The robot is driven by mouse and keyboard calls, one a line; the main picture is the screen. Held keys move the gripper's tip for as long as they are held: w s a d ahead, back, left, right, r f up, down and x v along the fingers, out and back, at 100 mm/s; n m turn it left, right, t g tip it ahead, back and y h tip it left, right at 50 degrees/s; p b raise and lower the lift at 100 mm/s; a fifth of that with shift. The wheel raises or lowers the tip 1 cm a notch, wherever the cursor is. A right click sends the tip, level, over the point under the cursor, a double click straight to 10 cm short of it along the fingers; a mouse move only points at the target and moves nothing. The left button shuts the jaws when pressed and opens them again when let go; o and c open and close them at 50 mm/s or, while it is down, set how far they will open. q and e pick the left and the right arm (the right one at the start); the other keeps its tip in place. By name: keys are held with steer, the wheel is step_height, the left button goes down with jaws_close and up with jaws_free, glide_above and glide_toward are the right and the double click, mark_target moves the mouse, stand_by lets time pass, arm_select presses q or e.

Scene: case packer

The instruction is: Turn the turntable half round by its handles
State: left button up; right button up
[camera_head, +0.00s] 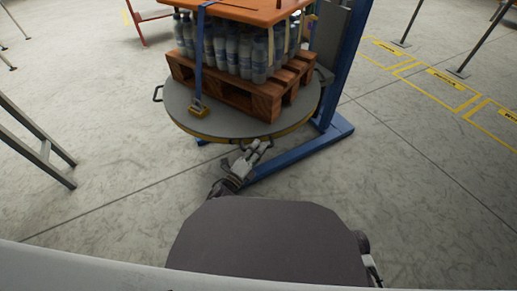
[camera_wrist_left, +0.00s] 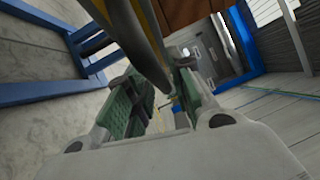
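The turntable (camera_head: 222,124) is a round grey disc with a yellow edge. It carries a wooden pallet (camera_head: 225,88) loaded with bottles. A dark handle (camera_head: 157,93) sticks out from its left edge. My left gripper (camera_head: 262,145) is at the turntable's near edge, just below the rim. In the left wrist view, its green-padded fingers (camera_wrist_left: 158,103) are apart, with the rim (camera_wrist_left: 148,45) right in front of them. Dark pieces show beside the fingertips; I cannot tell whether a handle lies between them. Only a piece of my right arm shows at the bottom right; its gripper is not visible.
A blue column and base (camera_head: 335,133) stand behind and right of the turntable. A grey metal frame (camera_head: 45,150) stands at left. The floor on the near right is clear.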

arm_select(q)
steer(key=v, duration=1.1)
steer(key=shift+s, duration=0.2)
steer(key=shift+a, duration=0.1)
stand_by(0.3)
